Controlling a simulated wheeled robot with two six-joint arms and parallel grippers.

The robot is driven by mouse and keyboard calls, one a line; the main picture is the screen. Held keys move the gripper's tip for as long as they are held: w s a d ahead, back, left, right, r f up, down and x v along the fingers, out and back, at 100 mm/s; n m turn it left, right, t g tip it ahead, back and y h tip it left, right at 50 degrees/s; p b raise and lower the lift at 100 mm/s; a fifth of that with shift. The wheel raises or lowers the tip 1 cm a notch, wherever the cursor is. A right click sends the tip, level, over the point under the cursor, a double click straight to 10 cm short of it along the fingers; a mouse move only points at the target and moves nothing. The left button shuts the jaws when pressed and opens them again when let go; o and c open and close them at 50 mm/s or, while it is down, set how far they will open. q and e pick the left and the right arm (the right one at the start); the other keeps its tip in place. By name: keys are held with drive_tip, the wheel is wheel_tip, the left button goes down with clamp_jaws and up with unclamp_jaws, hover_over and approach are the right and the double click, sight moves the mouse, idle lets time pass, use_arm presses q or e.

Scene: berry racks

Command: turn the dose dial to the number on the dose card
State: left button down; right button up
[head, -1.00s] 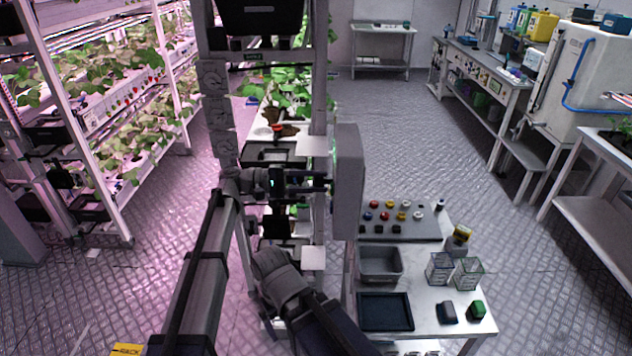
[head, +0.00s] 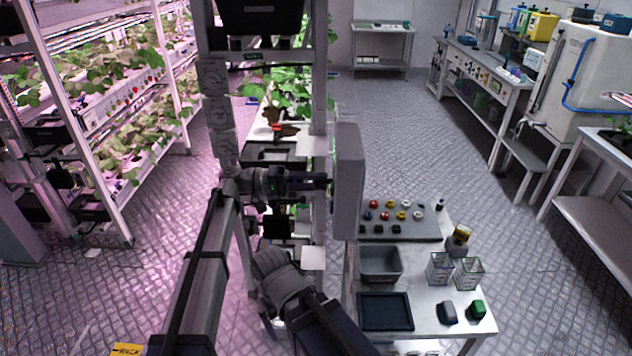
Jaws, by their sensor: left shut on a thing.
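My left gripper (head: 322,182) reaches right to the near-left face of a tall grey box (head: 348,182), seen almost edge-on. It is shut at that face, on what I take to be the dose dial. The dial and its numbers are hidden by the gripper and the viewing angle. Pale blank-looking plates show at the post, an upper one (head: 313,146) and a lower one (head: 313,258); I cannot tell whether either is the dose card, and no number is readable. My right arm (head: 285,285) comes up from the bottom; its gripper does not show.
Right of the box stands a table with a grey panel of coloured knobs (head: 405,232), a grey bin (head: 380,262), a dark tray (head: 386,312) and two clear containers (head: 438,268). Plant racks (head: 105,125) stand at the left.

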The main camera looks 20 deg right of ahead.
idle(0.3)
use_arm(q)
drive_tip(key=c, duration=0.5)
unclamp_jaws()
drive_tip(key=v, duration=0.8)
drive_tip(key=shift+s, duration=0.1)
